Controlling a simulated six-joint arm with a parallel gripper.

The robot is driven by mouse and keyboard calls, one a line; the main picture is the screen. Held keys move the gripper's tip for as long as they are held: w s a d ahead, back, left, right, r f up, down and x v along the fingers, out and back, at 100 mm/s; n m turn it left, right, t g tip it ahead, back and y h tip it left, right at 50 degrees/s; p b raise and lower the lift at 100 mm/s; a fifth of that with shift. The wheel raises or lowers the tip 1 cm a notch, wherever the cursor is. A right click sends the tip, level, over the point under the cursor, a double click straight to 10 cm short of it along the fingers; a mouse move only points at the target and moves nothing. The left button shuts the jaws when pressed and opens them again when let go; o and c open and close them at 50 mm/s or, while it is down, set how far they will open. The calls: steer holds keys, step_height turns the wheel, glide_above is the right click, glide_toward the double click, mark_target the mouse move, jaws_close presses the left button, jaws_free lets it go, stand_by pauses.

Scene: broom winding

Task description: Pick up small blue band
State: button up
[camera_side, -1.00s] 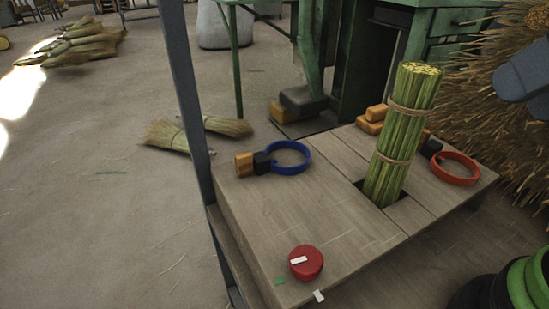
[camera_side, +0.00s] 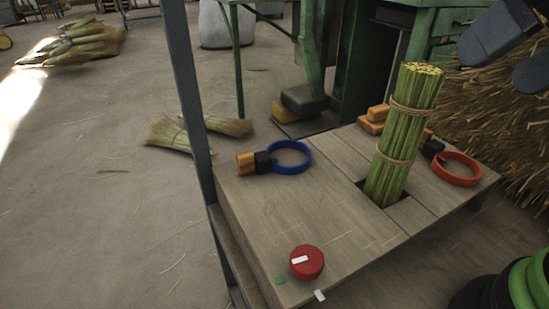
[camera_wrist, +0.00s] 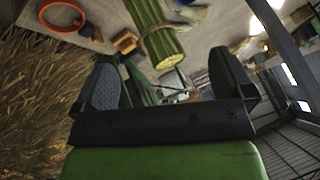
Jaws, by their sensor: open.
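The small blue band (camera_side: 291,157) is a ring lying at the back left of the wooden table (camera_side: 290,215), with a black clasp and an orange block at its left side. My gripper (camera_side: 512,58) is at the upper right of the side view, high above the table and far to the right of the blue band. In the wrist view my gripper (camera_wrist: 165,85) has its two fingers wide apart with nothing held between them. The blue band cannot be made out clearly in the wrist view.
A tied bundle of green stalks (camera_side: 400,135) stands upright in a table slot, between my gripper and the blue band. A red-orange ring (camera_side: 457,169) lies right of it. A red knob (camera_side: 306,262) sits at the front. A post (camera_side: 186,100) rises at the table's left edge.

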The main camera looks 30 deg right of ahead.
steer(key=w+a+r+h, duration=0.1)
steer(key=w+a, duration=0.2)
steer(key=w, duration=0.7)
steer(key=n+g+h, duration=0.2)
glide_toward(254, 155)
steer(key=w, duration=0.2)
steer(key=x, duration=0.5)
steer(key=shift+s+d, duration=0.25)
steer(key=shift+s, duration=0.05)
steer(key=x, duration=0.5)
steer(key=shift+s+f, duration=0.1)
steer(key=shift+f, duration=0.35)
steer(key=shift+c, duration=0.4)
steer(key=c, duration=1)
